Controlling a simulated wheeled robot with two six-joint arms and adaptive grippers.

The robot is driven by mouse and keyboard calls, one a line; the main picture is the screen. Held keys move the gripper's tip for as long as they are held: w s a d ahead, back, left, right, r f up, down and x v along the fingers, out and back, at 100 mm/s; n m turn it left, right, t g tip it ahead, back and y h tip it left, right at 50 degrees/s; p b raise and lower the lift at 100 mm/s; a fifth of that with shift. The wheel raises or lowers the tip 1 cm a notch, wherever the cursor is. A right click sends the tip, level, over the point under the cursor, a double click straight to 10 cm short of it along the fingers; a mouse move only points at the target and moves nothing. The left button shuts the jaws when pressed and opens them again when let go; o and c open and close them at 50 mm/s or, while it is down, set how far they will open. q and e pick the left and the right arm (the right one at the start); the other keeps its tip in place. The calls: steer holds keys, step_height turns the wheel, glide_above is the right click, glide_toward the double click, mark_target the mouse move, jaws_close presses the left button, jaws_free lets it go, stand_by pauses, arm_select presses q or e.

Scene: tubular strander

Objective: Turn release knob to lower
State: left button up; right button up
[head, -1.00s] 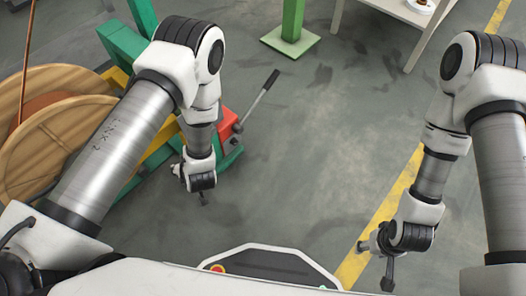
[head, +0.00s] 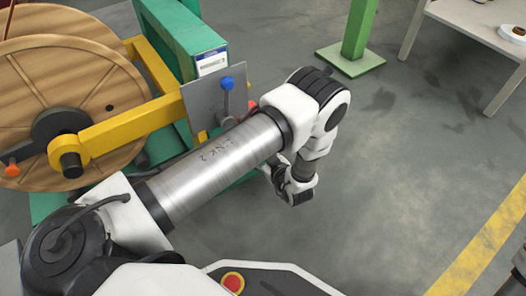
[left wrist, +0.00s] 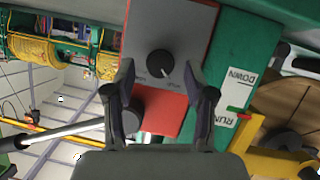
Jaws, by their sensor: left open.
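In the left wrist view, a black round knob (left wrist: 160,63) with a pale pointer mark sits on a grey panel (left wrist: 185,25), with small lettering below it. The panel is on a red box (left wrist: 165,115). My left gripper (left wrist: 160,80) is open, with one finger on each side of the knob in the picture; I see no contact. In the head view my left gripper (head: 270,174) is small and partly hidden at the end of the arm, and my own arm hides the knob. My right gripper is not clearly in view; only a sliver of the arm shows at the right edge.
A wooden reel (head: 50,90) in a yellow arm (head: 130,130) stands at left. A blue-knobbed lever (head: 227,85) stands by a grey plate. A metal lever (left wrist: 60,132) extends left in the wrist view. Floor right of my arm is clear, before a table (head: 485,30).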

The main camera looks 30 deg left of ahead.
steer(key=shift+w+f, duration=0.2)
steer(key=shift+f, duration=0.35)
arm_select(q)
steer(key=shift+w+a+f, duration=0.25)
steer(key=shift+w+a, duration=0.1)
steer(key=shift+a, duration=0.25)
arm_select(e)
steer(key=shift+r, duration=0.1)
arm_select(q)
jaws_close()
